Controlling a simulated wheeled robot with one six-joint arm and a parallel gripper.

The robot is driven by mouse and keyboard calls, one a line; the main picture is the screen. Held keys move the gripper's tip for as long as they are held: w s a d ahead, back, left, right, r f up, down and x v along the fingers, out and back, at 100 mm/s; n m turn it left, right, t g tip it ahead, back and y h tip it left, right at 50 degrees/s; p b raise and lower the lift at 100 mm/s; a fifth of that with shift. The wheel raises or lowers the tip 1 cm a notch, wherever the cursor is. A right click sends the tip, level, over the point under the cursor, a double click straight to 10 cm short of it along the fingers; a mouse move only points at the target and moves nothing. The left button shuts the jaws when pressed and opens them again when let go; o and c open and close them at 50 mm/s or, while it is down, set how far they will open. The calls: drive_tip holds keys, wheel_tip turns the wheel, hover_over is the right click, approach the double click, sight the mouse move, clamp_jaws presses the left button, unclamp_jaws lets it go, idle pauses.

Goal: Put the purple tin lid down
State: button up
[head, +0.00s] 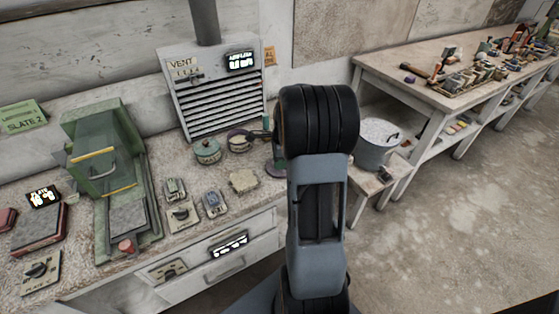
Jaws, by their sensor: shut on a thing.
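The purple tin lid (236,132) is small and dark in the head view, at the back of the bench in front of the vent. My gripper (251,134) reaches in from the right and is shut on the lid's edge. A round, pale tin (240,146) shows just below the lid; whether the lid touches it I cannot tell. My own arm stands large in the middle of the view and hides the wrist and part of the bench.
A teal lidded pot (207,151) stands close left of the tin. A greenish stand with a purplish base (276,169) is at right, partly behind my arm. A pale rough slab (243,181) and small devices lie in front. A grey bucket (377,146) stands further right.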

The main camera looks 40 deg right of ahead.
drive_tip(key=shift+f, duration=0.1)
drive_tip(key=o, duration=0.4)
drive_tip(key=shift+f, duration=0.1)
drive_tip(key=o, duration=0.5)
wheel_tip(320, 180, up, 12)
drive_tip(key=d, duration=0.1)
drive_tip(key=s+a+n+t, duration=0.1)
drive_tip(key=s+a+n, duration=0.3)
drive_tip(key=a+n, duration=0.3)
drive_tip(key=s+a+n, duration=0.4)
drive_tip(key=a+n, duration=0.3)
drive_tip(key=n, duration=0.2)
drive_tip(key=s+a+f+n+t+h+p, duration=0.1)
drive_tip(key=s+a+n, duration=0.3)
drive_tip(key=a+n, duration=0.4)
drive_tip(key=shift+s+t, duration=0.1)
drive_tip(key=shift+t, duration=0.2)
